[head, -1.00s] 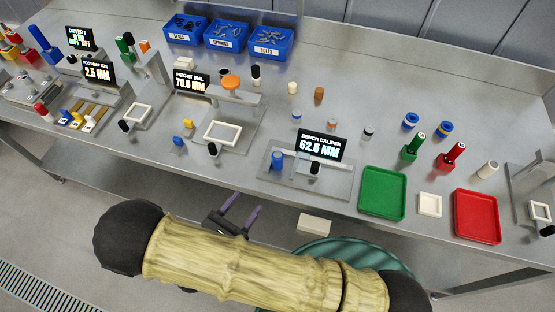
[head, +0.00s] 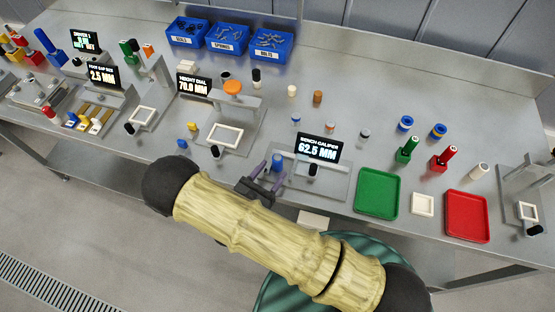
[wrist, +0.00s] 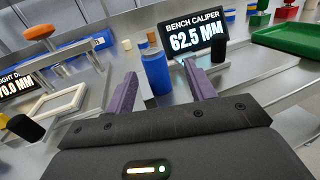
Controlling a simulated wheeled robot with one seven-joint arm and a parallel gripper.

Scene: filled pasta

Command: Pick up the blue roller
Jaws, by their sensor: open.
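The blue roller (head: 278,162) stands upright at the left end of the bench caliper (head: 338,184), whose display reads 62.5 MM. It also shows in the wrist view (wrist: 157,73), framed between the two purple fingers and beyond them. My gripper (head: 269,174) is open and empty at the front edge of the bench, just in front of the roller and apart from it. In the wrist view my gripper (wrist: 160,75) has one finger on each side of the roller's outline. The roller's foot is partly hidden in the head view.
The caliper's black knob (head: 313,170) and display (head: 318,148) stand right of the roller. The height dial stand (head: 240,104) is to the left. A green tray (head: 377,194) and red tray (head: 467,216) lie to the right. Small cylinders stand behind the caliper.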

